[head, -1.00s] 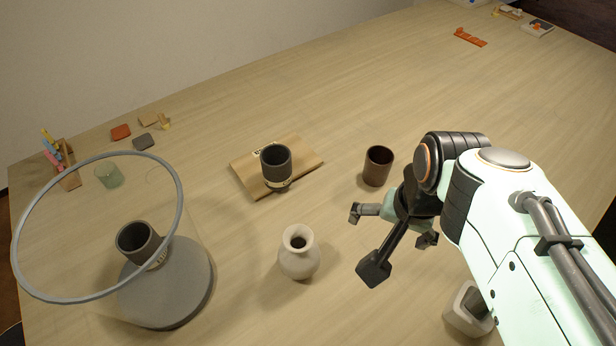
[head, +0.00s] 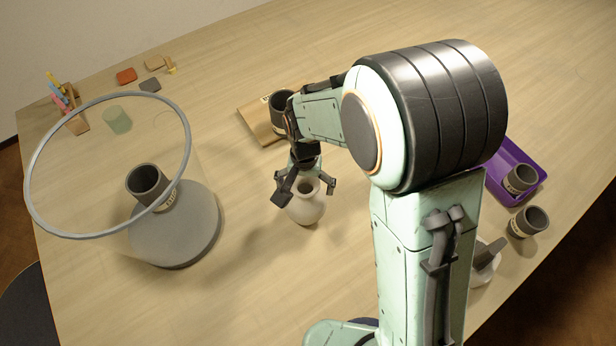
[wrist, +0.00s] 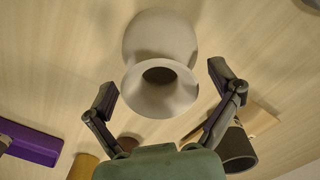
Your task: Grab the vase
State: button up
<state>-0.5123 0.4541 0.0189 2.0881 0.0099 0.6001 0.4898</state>
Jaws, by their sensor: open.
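The pale, round-bellied vase (head: 306,207) stands upright on the table near the middle of the head view. It fills the upper middle of the wrist view (wrist: 160,50), with its dark mouth toward my gripper. My gripper (head: 304,186) is open above the vase in the head view. In the wrist view my gripper's fingers (wrist: 162,82) are spread, one on each side of the vase's flared rim, with gaps between. Part of the vase's neck is hidden by my gripper in the head view.
A dark cup (head: 281,106) stands on a wooden board (head: 258,124) behind my gripper. At left, another dark cup (head: 146,181) is on a grey round stand (head: 190,238) under a large ring (head: 40,205). At right are a purple tray (head: 528,163) holding a cup and another cup (head: 527,222).

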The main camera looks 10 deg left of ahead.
jog(key=shift+f, duration=0.2)
jog(key=c, duration=1.3)
jog(key=shift+r, duration=0.1)
